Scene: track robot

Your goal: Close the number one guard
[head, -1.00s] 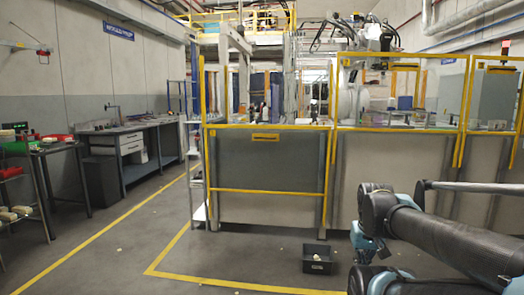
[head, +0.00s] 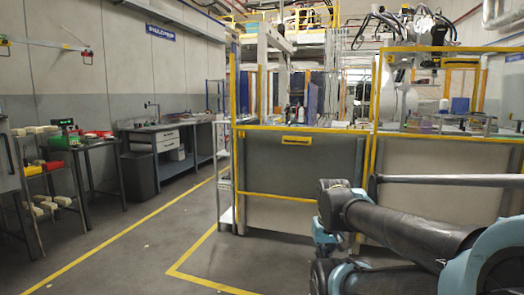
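Yellow-framed guard panels fence off a machine cell in the middle and right of the head view. My dark arm with light blue joints crosses the lower right, in front of the panels. My gripper is not visible.
A long workbench (head: 165,127) with drawers stands along the left wall, with a dark bin (head: 138,175) beside it. A table (head: 85,147) and colored trays are at far left. A narrow white shelf (head: 226,190) stands at the fence's left end. Grey floor between yellow lines is clear.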

